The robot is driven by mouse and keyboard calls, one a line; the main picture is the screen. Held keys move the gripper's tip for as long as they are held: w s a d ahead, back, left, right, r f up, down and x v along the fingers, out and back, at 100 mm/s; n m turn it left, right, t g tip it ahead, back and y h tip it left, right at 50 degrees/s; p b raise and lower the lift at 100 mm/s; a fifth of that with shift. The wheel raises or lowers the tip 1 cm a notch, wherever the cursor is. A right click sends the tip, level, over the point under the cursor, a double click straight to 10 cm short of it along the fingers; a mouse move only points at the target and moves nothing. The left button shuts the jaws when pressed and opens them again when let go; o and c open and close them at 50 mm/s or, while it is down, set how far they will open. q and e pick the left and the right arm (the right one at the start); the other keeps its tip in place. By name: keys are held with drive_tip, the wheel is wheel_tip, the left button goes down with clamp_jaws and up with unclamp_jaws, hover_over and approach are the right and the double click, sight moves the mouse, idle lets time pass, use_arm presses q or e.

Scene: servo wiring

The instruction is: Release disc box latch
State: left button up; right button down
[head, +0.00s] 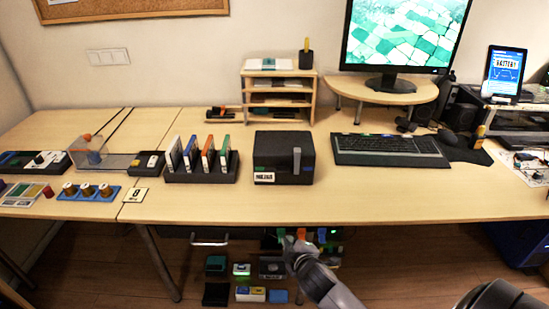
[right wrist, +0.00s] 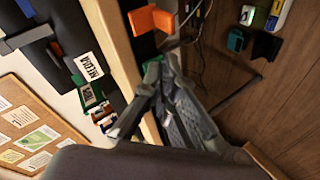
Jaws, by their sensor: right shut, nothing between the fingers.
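The disc box (head: 272,150) is a black box with a white "MEDIA" label, standing near the front edge of the desk. A grey upright latch (head: 297,160) sits on its front, at the right. The box's lid looks closed. My right gripper (head: 292,243) is shut and empty, in front of and below the desk edge, apart from the box. My left gripper is not in view.
A black rack (head: 205,172) with several coloured disc cases stands left of the box. A keyboard (head: 388,151) lies to the right, and a wooden shelf (head: 279,92) stands behind. The desk front (head: 350,200) is clear. Small coloured items sit below the desk near my right gripper.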

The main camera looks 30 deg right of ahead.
sight(297, 161)
drive_tip(key=w+d+r+n+t, duration=0.2)
drive_tip(key=w+r+n+t, duration=0.1)
drive_tip(key=r, duration=0.5)
drive_tip(key=w+d+r+n+t, duration=0.1)
drive_tip(key=w+r+n+t, duration=0.2)
drive_tip(key=w+r, duration=0.3)
wheel_tip(297, 161, up, 3)
drive_tip(key=shift+d+f+n, duration=0.15)
drive_tip(key=shift+d+n, duration=0.25)
drive_tip(key=x, duration=1)
drive_tip(key=s+d, duration=0.2)
drive_tip(key=d, duration=0.1)
drive_tip(key=shift+s+d+p, duration=0.1)
drive_tip(key=shift+d+p, duration=0.2)
drive_tip(key=shift+p, duration=0.05)
